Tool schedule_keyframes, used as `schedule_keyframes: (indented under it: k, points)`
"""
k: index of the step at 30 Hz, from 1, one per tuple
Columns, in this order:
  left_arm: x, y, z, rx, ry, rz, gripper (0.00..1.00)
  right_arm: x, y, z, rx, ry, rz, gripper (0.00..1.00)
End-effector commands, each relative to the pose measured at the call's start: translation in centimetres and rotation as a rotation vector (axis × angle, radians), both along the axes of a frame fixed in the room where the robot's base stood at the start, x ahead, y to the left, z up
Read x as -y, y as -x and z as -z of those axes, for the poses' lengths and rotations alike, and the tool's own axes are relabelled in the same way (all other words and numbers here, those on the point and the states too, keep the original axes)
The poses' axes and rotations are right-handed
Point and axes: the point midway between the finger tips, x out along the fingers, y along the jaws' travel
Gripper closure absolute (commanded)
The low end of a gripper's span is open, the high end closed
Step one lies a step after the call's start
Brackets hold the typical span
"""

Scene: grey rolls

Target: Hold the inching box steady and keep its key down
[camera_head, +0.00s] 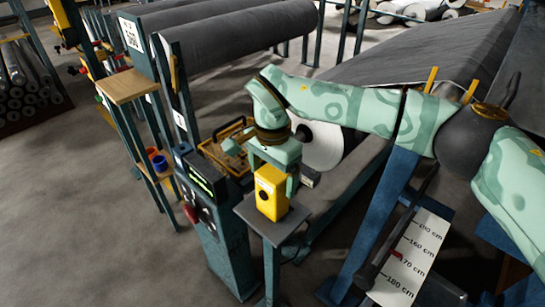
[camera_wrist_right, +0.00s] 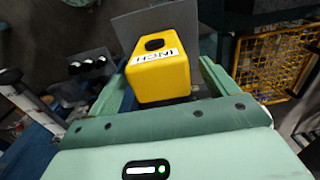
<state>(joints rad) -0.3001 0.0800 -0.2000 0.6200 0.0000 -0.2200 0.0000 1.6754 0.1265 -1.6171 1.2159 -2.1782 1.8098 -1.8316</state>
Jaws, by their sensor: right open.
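The yellow inching box (camera_head: 271,192) stands upright on a small grey stand top (camera_head: 298,216). In the right wrist view the box (camera_wrist_right: 165,82) has a white INCH label and a round black key (camera_wrist_right: 154,44) on its face. My right gripper (camera_head: 275,172) is around the box from behind, with one finger on each side. In the right wrist view the gripper (camera_wrist_right: 168,85) is open, and gaps show between the fingers and the box. Nothing presses the key. I cannot tell whether it is down. My left gripper is out of view.
A control post (camera_head: 207,195) with a green display and a red button stands just left of the stand. Behind it are a yellow wire basket (camera_head: 222,148) and a wooden shelf (camera_head: 127,86). Large grey rolls (camera_head: 235,38) fill the back. A measuring board (camera_head: 410,258) is at right.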

Motion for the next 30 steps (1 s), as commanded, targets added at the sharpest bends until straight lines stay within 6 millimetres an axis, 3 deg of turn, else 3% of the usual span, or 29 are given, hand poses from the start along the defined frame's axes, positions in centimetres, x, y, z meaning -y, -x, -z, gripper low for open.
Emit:
schedule_keyframes:
  k: [10, 11, 17, 26, 27, 30]
  points:
    - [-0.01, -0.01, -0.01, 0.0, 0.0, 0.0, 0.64, -0.01, 0.0, 0.61, 0.001, -0.001, 0.001, 0.15]
    - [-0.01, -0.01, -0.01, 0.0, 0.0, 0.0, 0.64, -0.01, 0.0, 0.61, 0.001, -0.001, 0.001, 0.17]
    - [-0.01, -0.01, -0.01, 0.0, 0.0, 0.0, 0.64, -0.01, 0.0, 0.59, 0.001, -0.001, 0.001, 0.72]
    - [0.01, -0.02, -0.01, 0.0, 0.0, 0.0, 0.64, -0.02, -0.01, 0.58, 0.001, -0.001, 0.001, 0.72]
    - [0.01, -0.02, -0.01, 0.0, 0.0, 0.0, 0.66, -0.02, -0.01, 0.57, 0.001, -0.001, 0.001, 0.72]
    - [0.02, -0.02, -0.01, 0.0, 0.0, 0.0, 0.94, -0.02, -0.01, 0.57, 0.001, -0.001, 0.001, 0.72]
